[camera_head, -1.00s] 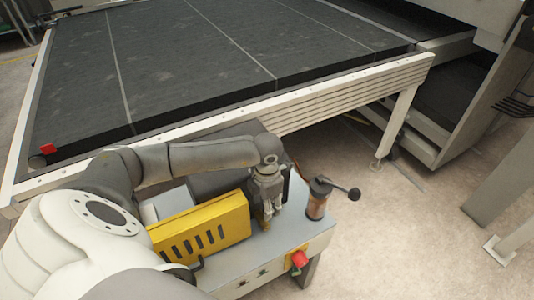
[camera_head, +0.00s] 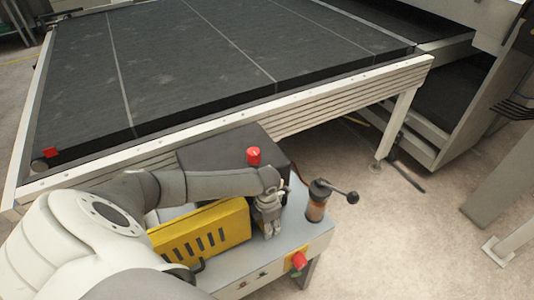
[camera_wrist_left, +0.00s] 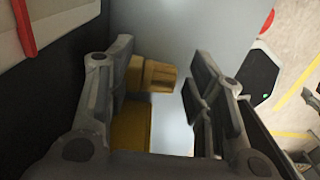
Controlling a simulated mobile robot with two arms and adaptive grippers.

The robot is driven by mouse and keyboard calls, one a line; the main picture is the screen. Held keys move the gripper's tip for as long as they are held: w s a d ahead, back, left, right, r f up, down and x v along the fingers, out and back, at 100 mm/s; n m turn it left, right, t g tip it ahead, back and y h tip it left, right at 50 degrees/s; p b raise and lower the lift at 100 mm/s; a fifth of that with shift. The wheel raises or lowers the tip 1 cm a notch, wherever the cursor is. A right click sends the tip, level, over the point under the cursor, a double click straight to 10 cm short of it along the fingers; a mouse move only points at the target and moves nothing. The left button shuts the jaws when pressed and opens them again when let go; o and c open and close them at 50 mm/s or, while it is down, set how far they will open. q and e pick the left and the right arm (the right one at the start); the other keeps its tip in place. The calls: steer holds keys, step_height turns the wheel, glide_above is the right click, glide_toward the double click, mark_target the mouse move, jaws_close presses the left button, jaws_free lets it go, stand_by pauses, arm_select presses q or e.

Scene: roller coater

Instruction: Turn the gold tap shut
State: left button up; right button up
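The gold tap (camera_wrist_left: 152,75) shows in the left wrist view as a faceted gold piece between my left gripper's fingers, close to the left-hand finger. In the head view the tap is hidden behind the gripper. My left gripper (camera_head: 270,231) is low over the grey cart top, right of the yellow slotted guard. In the left wrist view the gripper (camera_wrist_left: 165,65) is open, with a clear gap on the right of the tap. I cannot tell whether the left-hand finger touches it. My right gripper is not in view.
The grey cart top (camera_head: 292,235) carries a yellow slotted guard (camera_head: 205,235), a brown-and-black cranked cylinder (camera_head: 317,203) at right and a dark box (camera_head: 225,155) with a red button (camera_head: 253,156) behind. A red knob (camera_head: 299,260) is on the front edge. A large conveyor (camera_head: 200,70) stands behind.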

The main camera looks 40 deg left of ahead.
arm_select(q)
steer(key=c, duration=1)
steer(key=shift+w+d+f+g+y+b, duration=0.15)
steer(key=shift+w+f+g+y+b, duration=0.2)
steer(key=shift+g+b, duration=0.65)
steer(key=g+b, duration=0.1)
steer(key=b, duration=0.2)
steer(key=g+y+b, duration=0.1)
steer(key=g+b, duration=0.1)
steer(key=b, duration=0.1)
steer(key=shift+w+f+y, duration=0.15)
steer(key=shift+y, duration=0.1)
steer(key=shift+g+y+b, duration=0.3)
steer(key=shift+g+b, duration=0.4)
steer(key=shift+b, duration=0.3)
steer(key=shift+r, duration=0.2)
steer(key=o, duration=1)
steer(key=shift+o, duration=0.2)
step_height(320, 180, up, 10)
steer(key=shift+c, duration=0.2)
